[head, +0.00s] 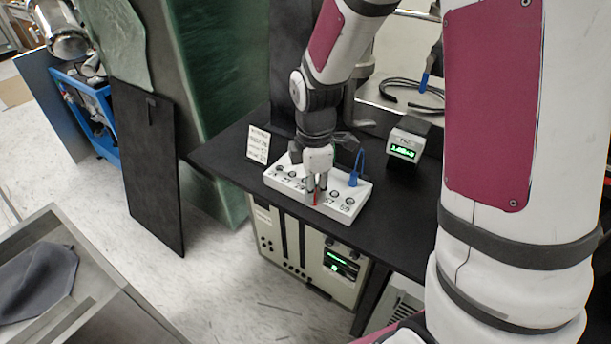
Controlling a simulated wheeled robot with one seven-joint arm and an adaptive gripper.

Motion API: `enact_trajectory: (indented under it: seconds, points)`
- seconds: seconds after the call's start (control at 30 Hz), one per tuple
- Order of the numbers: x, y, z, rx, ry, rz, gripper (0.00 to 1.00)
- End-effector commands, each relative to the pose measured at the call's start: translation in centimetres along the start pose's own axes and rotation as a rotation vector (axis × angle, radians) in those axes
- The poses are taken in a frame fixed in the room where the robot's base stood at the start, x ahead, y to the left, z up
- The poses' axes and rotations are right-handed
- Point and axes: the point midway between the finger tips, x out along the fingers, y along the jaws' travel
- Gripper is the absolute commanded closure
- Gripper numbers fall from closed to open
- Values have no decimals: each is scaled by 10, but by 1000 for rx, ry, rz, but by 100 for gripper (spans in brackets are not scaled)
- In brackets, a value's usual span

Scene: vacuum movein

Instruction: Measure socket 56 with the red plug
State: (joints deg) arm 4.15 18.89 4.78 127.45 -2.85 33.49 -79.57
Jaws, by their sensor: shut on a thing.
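The white socket box (343,205) sits on the black table, with a row of round sockets along its top. The socket labels are mostly too small or covered to read; numbers show at its right end. My gripper (316,194) points down over the middle of the box and is shut on the red plug (315,199), of which only a thin red part shows between the fingers. I cannot tell whether the plug's tip is in a socket. A blue plug (354,179) with a blue cable stands upright at the back right of the box.
A small meter (404,146) with a lit green display stands right of the box. A white label card (258,144) stands at the left. A cabinet with a green display (340,262) is below the black tabletop (222,157). A dark cable (412,92) lies behind.

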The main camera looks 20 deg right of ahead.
Motion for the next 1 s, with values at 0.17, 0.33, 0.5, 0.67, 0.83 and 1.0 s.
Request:
enact_trajectory:
  seconds: [0.17,0.33,0.5,0.67,0.83,1.0]
  points:
    - [-6,0,4,0,0,0,100]
    - [-18,30,13,1,1,0,100]
    - [-25,60,26,2,1,-2,100]
    - [-26,77,36,1,0,-1,100]
    - [-23,85,40,0,-1,-2,100]
    - [-12,86,40,0,-1,-2,100]
